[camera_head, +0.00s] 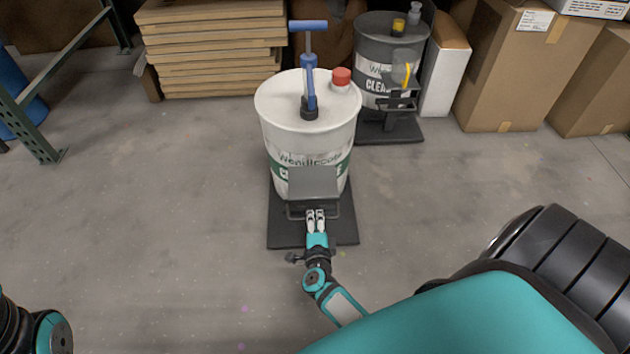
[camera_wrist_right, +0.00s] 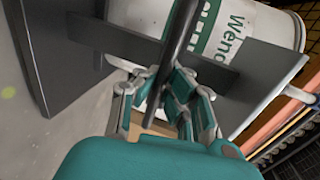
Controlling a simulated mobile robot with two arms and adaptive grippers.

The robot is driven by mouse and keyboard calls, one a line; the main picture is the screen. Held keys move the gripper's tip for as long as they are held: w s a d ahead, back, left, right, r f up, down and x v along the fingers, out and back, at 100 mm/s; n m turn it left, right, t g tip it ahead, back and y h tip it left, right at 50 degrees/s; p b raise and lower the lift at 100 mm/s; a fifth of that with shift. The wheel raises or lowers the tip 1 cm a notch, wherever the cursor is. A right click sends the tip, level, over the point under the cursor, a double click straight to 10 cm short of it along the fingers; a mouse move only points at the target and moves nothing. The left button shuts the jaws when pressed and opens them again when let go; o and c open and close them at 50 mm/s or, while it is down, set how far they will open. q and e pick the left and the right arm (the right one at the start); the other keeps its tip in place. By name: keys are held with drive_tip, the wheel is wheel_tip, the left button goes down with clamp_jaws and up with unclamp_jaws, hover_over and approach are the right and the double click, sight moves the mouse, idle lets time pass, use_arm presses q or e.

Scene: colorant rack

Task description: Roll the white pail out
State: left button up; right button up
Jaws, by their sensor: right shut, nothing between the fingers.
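The white pail (camera_head: 300,141) stands upright on a dark wheeled base (camera_head: 285,228) in the middle of the head view. My right gripper (camera_head: 316,215) is shut at the handle, in front of the pail. In the right wrist view the dark bar (camera_wrist_right: 178,45) crosses in front of the fingers, and whether they touch it is unclear. My left gripper is out of view.
A grey drum (camera_head: 369,65) on another dark base (camera_head: 395,131) stands behind right. Stacked boards (camera_head: 212,50) are behind left, cardboard boxes (camera_head: 512,75) at the back right. A green rack post (camera_head: 30,128) stands at the left. The concrete floor (camera_head: 160,220) is clear in front and to both sides.

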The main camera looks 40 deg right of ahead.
drive_tip(key=o, duration=0.7)
